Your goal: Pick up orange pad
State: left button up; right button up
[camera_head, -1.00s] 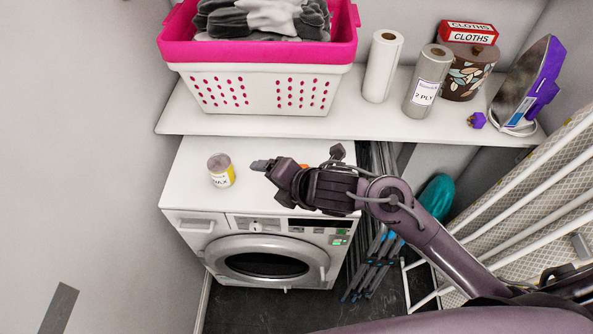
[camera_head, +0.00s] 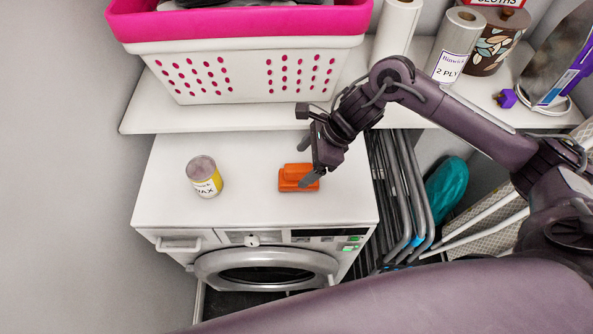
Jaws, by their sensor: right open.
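The orange pad (camera_head: 297,178) lies on the white top of the dryer (camera_head: 240,205), toward its right side. My right gripper (camera_head: 306,164) reaches in from the right and points down and left at the pad. Its jaws are open, with one finger in front of the pad's right end and the other behind it. Part of the pad's right end is hidden by the near finger. I cannot tell whether the fingers touch the pad. My left gripper is out of view.
A wax tin (camera_head: 204,177) stands on the dryer left of the pad. A white shelf (camera_head: 235,119) behind holds a pink and white basket (camera_head: 240,75), paper rolls (camera_head: 455,45) and an iron (camera_head: 560,60). Folded grey metal frames (camera_head: 395,190) stand right of the dryer.

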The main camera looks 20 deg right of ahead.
aim_at(302, 168)
jog(key=p+x, duration=0.2)
jog(key=x, duration=0.1)
jog(key=shift+s+f, duration=0.1)
jog(key=shift+s, duration=0.15)
jog(key=shift+p+x, duration=0.3)
jog(key=shift+x, duration=0.9)
jog(key=shift+w+f, duration=0.2)
jog(key=shift+f, duration=0.15)
jog(key=c, duration=1.2)
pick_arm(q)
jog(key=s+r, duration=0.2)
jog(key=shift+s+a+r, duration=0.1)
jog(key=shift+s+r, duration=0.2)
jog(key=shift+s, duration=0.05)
pick_arm(e)
jog(key=shift+r, duration=0.15)
